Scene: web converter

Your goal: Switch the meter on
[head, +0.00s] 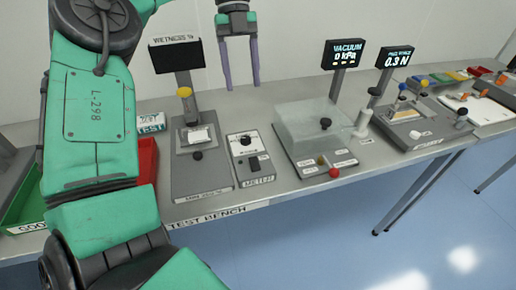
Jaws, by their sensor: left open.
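The meter (239,177) is a small light-topped box on the test bench, with a dark round knob, a dark patch lower on its face and a "METER" label on its front. I cannot make out its switch position or any reading. My left gripper (242,88) hangs from the top of the view with its two purple fingers pointing down, apart and empty. In the picture it is above the meter, clear of it and seemingly farther back. My right gripper is not in view.
A wetness station (204,186) with a raised screen stands left of the meter. A vacuum station (297,154) with a clear cover stands to the right, and a peel force station (425,131) beyond it. Red and green bins (20,212) lie left, partly behind my arm.

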